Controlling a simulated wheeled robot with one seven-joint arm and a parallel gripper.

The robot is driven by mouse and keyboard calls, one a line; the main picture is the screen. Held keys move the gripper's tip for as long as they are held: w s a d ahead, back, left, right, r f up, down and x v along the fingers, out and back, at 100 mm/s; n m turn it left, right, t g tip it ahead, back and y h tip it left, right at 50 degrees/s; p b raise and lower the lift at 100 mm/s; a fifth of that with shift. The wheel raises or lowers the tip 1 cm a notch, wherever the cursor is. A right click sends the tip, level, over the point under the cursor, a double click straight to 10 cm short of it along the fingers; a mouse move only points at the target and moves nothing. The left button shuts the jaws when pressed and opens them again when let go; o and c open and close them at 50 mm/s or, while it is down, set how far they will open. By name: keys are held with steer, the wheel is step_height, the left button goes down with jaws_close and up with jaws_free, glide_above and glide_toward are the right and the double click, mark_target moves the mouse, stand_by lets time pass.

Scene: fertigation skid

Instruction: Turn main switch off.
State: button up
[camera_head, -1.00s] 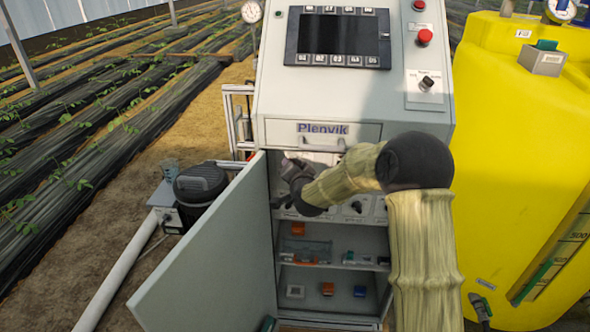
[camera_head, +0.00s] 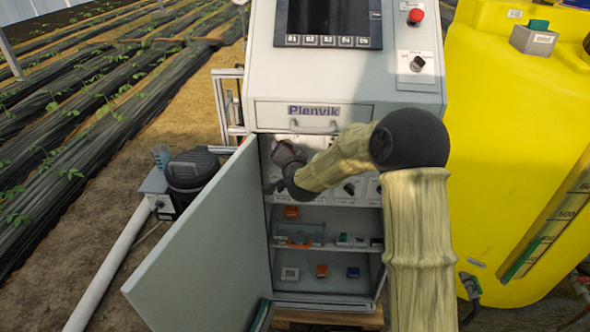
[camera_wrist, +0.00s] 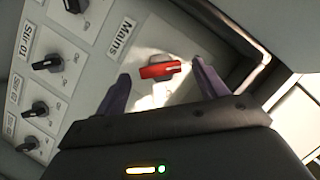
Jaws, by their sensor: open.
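The main switch (camera_wrist: 160,70) is a red handle on a grey base, on a pale panel beside a label reading "Mains" (camera_wrist: 119,38) in the wrist view. My gripper (camera_wrist: 160,82) is open, with one dark finger on each side of the red handle. I cannot tell whether the fingers touch it. In the head view my gripper (camera_head: 276,170) is inside the open cabinet (camera_head: 348,112), at the upper left of its opening. My arm and wrist hide the main switch there.
Several black rotary switches (camera_wrist: 46,64) sit left of the main switch. The cabinet door (camera_head: 200,245) stands open to the left. Shelves below hold small parts, including an orange block (camera_head: 322,270). A yellow tank (camera_head: 520,130) stands at the right.

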steer(key=b+v, duration=0.1)
steer(key=v, duration=1.5)
steer(key=shift+s, duration=0.1)
steer(key=s+d+f+n+g+h, duration=0.25)
steer(key=s+d+f+g, duration=0.3)
steer(key=s+d, duration=0.35)
steer(key=s+d+f+n+g+h, duration=0.1)
steer(key=s+d+f+n+g, duration=0.45)
steer(key=s, duration=0.45)
step_height(320, 180, up, 16)
steer(key=s+d+m+p, duration=0.1)
steer(key=d+p, duration=0.1)
steer(key=p, duration=1.3)
steer(key=shift+r+m+g+p, duration=0.2)
steer(key=shift+m+g+p, duration=0.1)
steer(key=shift+g+p, duration=0.1)
